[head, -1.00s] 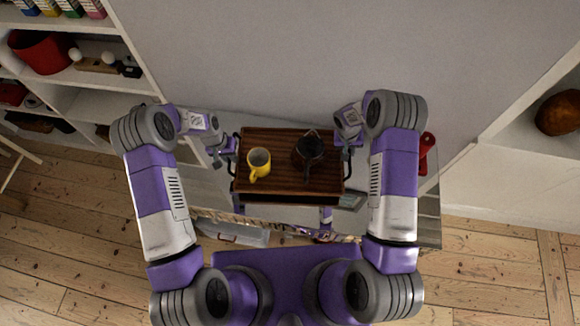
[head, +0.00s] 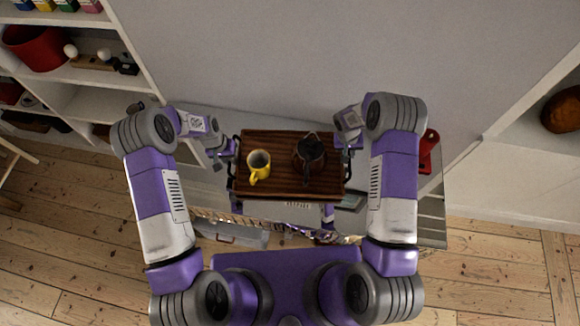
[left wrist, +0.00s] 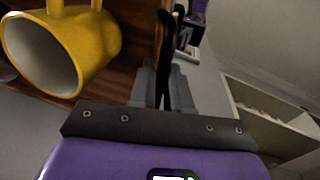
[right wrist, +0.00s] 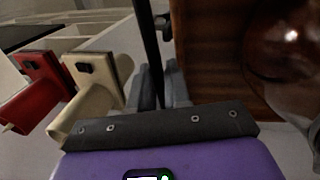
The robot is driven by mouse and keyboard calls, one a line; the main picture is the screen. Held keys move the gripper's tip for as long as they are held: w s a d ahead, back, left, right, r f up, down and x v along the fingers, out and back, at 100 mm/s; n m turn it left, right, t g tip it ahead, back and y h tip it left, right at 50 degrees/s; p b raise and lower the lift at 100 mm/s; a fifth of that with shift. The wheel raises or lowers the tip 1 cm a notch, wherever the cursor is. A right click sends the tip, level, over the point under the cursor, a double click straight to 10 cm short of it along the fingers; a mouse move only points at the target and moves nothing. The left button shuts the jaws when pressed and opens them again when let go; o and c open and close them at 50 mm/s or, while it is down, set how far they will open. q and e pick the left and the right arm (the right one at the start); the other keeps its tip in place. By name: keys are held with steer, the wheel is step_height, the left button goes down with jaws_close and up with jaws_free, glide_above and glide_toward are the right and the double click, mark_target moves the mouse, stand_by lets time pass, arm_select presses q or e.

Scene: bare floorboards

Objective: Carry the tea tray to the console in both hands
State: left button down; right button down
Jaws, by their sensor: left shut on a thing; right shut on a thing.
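The brown wooden tea tray (head: 277,186) is held between my two arms, in front of the wall, in the head view. On it stand a yellow mug (head: 259,163) at the left and a dark glass pot (head: 310,150) at the right. The mug also shows in the left wrist view (left wrist: 85,45), the pot in the right wrist view (right wrist: 285,60). My left gripper (head: 228,154) is shut on the tray's dark left handle (left wrist: 166,60). My right gripper (head: 347,150) is shut on its right handle (right wrist: 148,50). Both vessels look upright.
A light console (head: 208,190) lies under and beside the tray, with a red object (head: 428,145) at its right end. In the right wrist view a red (right wrist: 45,85) and a cream object (right wrist: 95,85) stand near the right gripper. White shelves (head: 75,75) stand left.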

arm_select(q)
steer(key=shift+f+b, duration=0.5)
steer(key=shift+f, duration=0.1)
arm_select(e)
steer(key=shift+f, duration=0.6)
arm_select(q)
steer(key=c, duration=1.1)
jaws_free()
steer(key=shift+r, duration=0.1)
arm_select(e)
steer(key=c, duration=1.1)
jaws_free()
steer(key=shift+r, duration=0.1)
